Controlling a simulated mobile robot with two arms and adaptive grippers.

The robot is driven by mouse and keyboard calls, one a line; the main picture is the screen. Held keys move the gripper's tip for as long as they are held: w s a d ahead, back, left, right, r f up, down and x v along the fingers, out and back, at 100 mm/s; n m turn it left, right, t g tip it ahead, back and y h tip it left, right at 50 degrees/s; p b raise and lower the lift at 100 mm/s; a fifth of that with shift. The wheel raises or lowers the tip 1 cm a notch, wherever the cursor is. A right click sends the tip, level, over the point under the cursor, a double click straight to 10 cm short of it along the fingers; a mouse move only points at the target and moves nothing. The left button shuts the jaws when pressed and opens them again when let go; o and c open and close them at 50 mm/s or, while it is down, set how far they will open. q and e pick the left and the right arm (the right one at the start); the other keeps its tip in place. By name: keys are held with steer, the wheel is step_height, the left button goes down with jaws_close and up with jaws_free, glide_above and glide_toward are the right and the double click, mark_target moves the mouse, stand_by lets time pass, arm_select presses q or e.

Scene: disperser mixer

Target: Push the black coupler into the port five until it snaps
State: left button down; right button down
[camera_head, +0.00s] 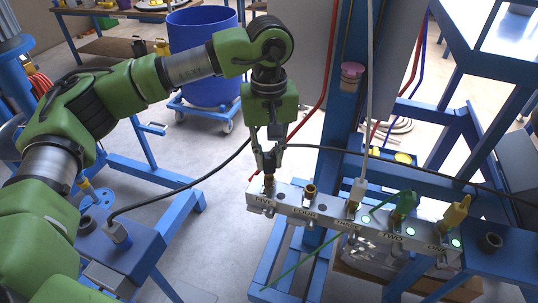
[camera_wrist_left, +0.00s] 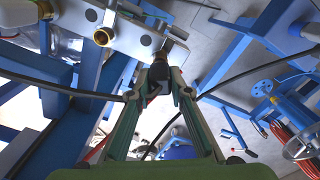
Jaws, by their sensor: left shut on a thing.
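The silver manifold block (camera_head: 290,208) carries a row of ports labelled FIVE to ONE from left to right. Port five (camera_head: 268,181) is the brass fitting at the left end. My left gripper (camera_head: 268,166) is directly above it, pointing down. In the left wrist view the gripper (camera_wrist_left: 170,86) is shut on the black coupler (camera_wrist_left: 159,73), whose far end points towards the block's end. The coupler is mostly hidden by the fingers in the head view. I cannot tell whether it touches port five or how far it sits on it. My right gripper is not in view.
Port four (camera_head: 310,191) is bare brass. White (camera_head: 357,190), green (camera_head: 405,201) and yellow (camera_head: 456,212) couplers stand on the other ports. A black hose (camera_head: 190,186) runs beside the gripper. A blue post (camera_head: 345,110) rises behind the block. A blue barrel (camera_head: 203,60) stands further back.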

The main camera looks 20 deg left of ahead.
arm_select(q)
steer(key=shift+f+b, duration=0.6)
steer(key=shift+f, duration=0.15)
steer(key=c, duration=1.8)
jaws_free()
steer(key=shift+r, duration=0.1)
step_height(320, 180, up, 12)
steer(key=shift+f, duration=0.1)
steer(key=shift+f, duration=0.1)
